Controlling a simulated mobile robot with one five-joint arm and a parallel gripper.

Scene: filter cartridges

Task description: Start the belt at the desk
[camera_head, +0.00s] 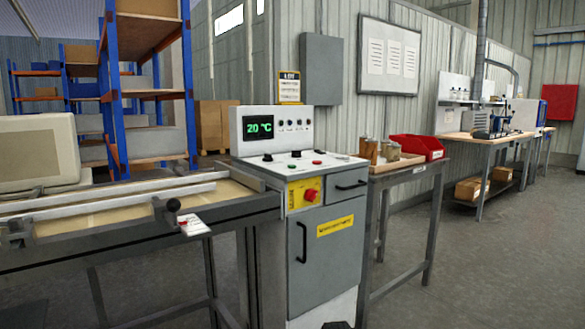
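The control desk (330,225) is a grey cabinet in the middle of the view with a white upper console. Its screen (259,127) shows "20 °C" in green, with small dials to the right. The sloped top carries black knobs (268,157), a red button (318,152) and a small button whose colour is hard to tell. A large red mushroom button (311,195) stands out from a yellow plate on the front. The belt (110,216) is a tan strip between metal rails, joining the desk on its left. My gripper is not in view.
A side table (410,176) right of the desk holds jars (390,150) and a red bin (420,146). A beige machine (40,152) stands at far left, with blue shelving (113,100) behind. A workbench (487,137) is farther right. Grey floor (490,270) at the front right is clear.

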